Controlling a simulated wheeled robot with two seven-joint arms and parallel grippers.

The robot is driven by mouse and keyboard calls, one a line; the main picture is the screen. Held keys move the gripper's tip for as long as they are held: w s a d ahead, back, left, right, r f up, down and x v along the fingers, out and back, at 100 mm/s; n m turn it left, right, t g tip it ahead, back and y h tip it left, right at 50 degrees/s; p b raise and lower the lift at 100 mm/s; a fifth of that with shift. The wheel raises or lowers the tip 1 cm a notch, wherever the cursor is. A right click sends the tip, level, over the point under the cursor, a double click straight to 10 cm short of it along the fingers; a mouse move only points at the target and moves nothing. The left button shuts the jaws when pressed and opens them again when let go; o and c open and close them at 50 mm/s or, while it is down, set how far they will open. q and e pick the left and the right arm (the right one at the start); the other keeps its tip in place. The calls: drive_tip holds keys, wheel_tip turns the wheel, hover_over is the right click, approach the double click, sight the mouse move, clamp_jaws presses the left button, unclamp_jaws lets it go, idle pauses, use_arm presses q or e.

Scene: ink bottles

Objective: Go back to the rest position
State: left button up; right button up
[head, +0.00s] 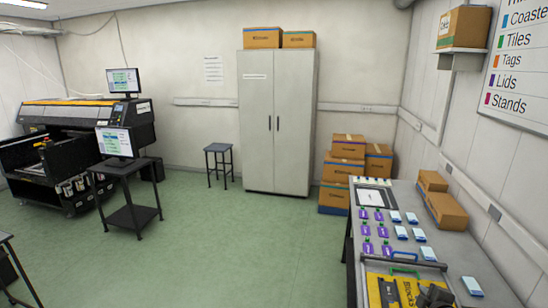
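My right gripper (438,296) seems to be the dark shape at the bottom edge of the head view, over the yellow block tray (405,290) on the workbench. It is small and cut off, so its fingers cannot be made out. My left gripper is not in view. The large printer (80,112) stands at the far left, with several small bottles (68,187) low on its front. They are too small to tell apart.
The workbench (470,260) at right bears several purple pieces (366,230), blue-and-white pieces (411,217) and cardboard boxes (447,211). A monitor cart (132,217), stool (218,150) and cabinet (277,120) stand farther off. The green floor (240,240) in the middle is clear.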

drive_tip(key=s+a+f+m+g+y, duration=0.25)
drive_tip(key=s+a+f, duration=0.55)
drive_tip(key=s+a, duration=0.4)
drive_tip(key=s+a+m+g+y, duration=0.1)
drive_tip(key=s+a+m+g, duration=0.2)
drive_tip(key=s+a, duration=0.5)
drive_tip(key=s+a+m+g, duration=0.3)
drive_tip(key=s+a+m, duration=0.15)
drive_tip(key=s, duration=0.85)
wheel_tip(320, 180, down, 41)
drive_tip(key=s+n+g+b, duration=0.1)
drive_tip(key=s+b, duration=0.1)
drive_tip(key=b, duration=1.1)
use_arm(q)
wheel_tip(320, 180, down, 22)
drive_tip(key=b, duration=0.9)
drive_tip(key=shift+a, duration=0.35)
use_arm(e)
drive_tip(key=s+d+f, duration=0.1)
drive_tip(key=s+f, duration=0.6)
drive_tip(key=f, duration=0.4)
drive_tip(key=s+d+f+g, duration=0.1)
drive_tip(key=s+d+f, duration=0.1)
drive_tip(key=s+f, duration=0.6)
wheel_tip(320, 180, down, 4)
drive_tip(key=shift+s+d+r, duration=0.1)
drive_tip(key=shift+s+d, duration=0.05)
drive_tip(key=shift+s, duration=0.05)
